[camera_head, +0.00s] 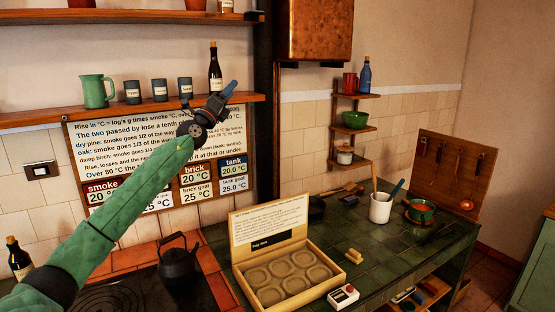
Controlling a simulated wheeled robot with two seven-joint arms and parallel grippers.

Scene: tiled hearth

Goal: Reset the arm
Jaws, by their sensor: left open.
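My left arm, in a green sleeve, reaches in from the lower left and points up and to the right. My left gripper (229,90) is raised in front of the wall sign and the lower shelf, close to the dark bottle in the picture. It is open, and nothing shows between its fingers. My right arm and right gripper are not in view.
A black kettle (179,262) stands on the hearth below my arm. An open box (243,270) with round hollows sits on the green tiled counter (385,262). The lower shelf (150,108) holds a green jug (96,91), several dark cups and a bottle (215,68).

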